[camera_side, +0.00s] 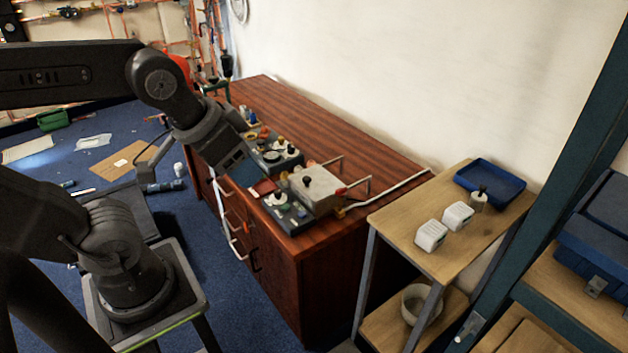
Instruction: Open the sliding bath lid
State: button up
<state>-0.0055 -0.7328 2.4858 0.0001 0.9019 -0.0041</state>
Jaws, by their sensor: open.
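A pale grey box-like unit (325,183) stands on the reddish-brown wooden cabinet, near its front right end. Its flat top, which looks like the bath lid (318,187), carries a small dark knob (307,181). Two thin bars with red parts stick out to the right of the unit. From this view I cannot tell how far the lid is slid. My gripper (240,167) is open and empty, to the left of the unit, pointing down toward the front edge of the cabinet. It is apart from the lid, and its fingers are small and dark here.
Dark control boxes with knobs (276,158) stand left of the unit on the cabinet (330,130). A wooden shelf stand (395,222) at right holds two white blocks, a small bottle and a blue tray (490,172). The cabinet top behind the unit is clear.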

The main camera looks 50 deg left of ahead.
jog(key=w+a+r+n+g, duration=0.2)
jog(key=w+a, duration=0.2)
jog(key=w, duration=0.6)
jog(key=n+g, duration=0.4)
jog(key=n, duration=0.3)
send_over(307, 178)
notch_tip(307, 178, down, 19)
notch_tip(307, 178, down, 14)
jog(key=shift+r, duration=0.25)
grip_shut()
